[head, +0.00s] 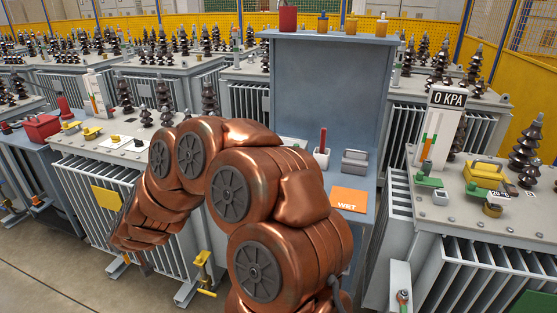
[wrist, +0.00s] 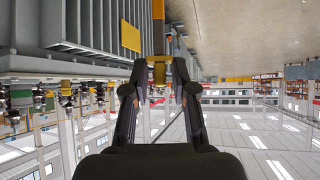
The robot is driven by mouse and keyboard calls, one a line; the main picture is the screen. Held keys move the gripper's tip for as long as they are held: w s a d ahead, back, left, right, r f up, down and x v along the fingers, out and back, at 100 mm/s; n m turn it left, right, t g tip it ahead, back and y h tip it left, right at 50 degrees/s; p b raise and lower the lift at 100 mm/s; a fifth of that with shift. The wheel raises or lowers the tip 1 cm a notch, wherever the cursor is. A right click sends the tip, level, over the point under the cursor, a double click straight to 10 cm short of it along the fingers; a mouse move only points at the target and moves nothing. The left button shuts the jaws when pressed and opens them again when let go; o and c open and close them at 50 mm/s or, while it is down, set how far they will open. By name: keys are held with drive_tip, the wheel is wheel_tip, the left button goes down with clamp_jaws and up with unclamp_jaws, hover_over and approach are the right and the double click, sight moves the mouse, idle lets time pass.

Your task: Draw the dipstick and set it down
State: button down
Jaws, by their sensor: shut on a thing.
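My gripper shows in the wrist view (wrist: 159,82), with its two dark fingers closed in on a small yellow block (wrist: 159,72). A thin yellow bar (wrist: 158,14) shows above it in line. I cannot tell whether this yellow piece is the dipstick or its handle. In the head view my copper arm reaches left and down in front of a grey transformer (head: 130,150), and mostly hides the gripper low by its finned side. A yellow valve-like fitting (head: 203,268) stands low at the transformer's front, right of the gripper.
A blue-grey bench (head: 325,80) holds a white cup (head: 321,157) with a red stick, a grey block (head: 354,162) and an orange WET card (head: 349,200). Floor at lower left (head: 50,270) is clear.

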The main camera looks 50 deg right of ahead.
drive_tip(key=w+d+r+n+g+y+p, duration=0.2)
drive_tip(key=w+d+r+n+g+p, duration=0.15)
drive_tip(key=w+d+n+g, duration=0.3)
drive_tip(key=d+f+n+g+h+p, duration=0.2)
drive_tip(key=d+n+g+p, duration=0.15)
drive_tip(key=d, duration=1.25)
drive_tip(key=s+d+r+n+g+h+p, duration=0.1)
drive_tip(key=s+d+h, duration=0.1)
drive_tip(key=s+d, duration=0.65)
drive_tip(key=s+d+n+h+p, duration=0.15)
drive_tip(key=s+d, duration=0.45)
drive_tip(key=d, duration=0.6)
drive_tip(key=s+d+r+g+h+p, duration=0.1)
drive_tip(key=s+d+p, duration=0.1)
drive_tip(key=s+d, duration=0.7)
drive_tip(key=shift+w+d+f+b, duration=0.25)
drive_tip(key=shift+w+f+b, duration=0.25)
drive_tip(key=shift+f, duration=0.65)
drive_tip(key=shift+w+d+f+b, duration=0.3)
drive_tip(key=shift+f+b, duration=0.35)
drive_tip(key=shift+f, duration=0.45)
drive_tip(key=shift+w+d+f+b, duration=0.2)
drive_tip(key=shift+w+f+b, duration=0.3)
drive_tip(key=shift+f, duration=0.65)
drive_tip(key=shift+s, duration=0.1)
drive_tip(key=c, duration=1.5)
unclamp_jaws()
drive_tip(key=shift+c, duration=0.2)
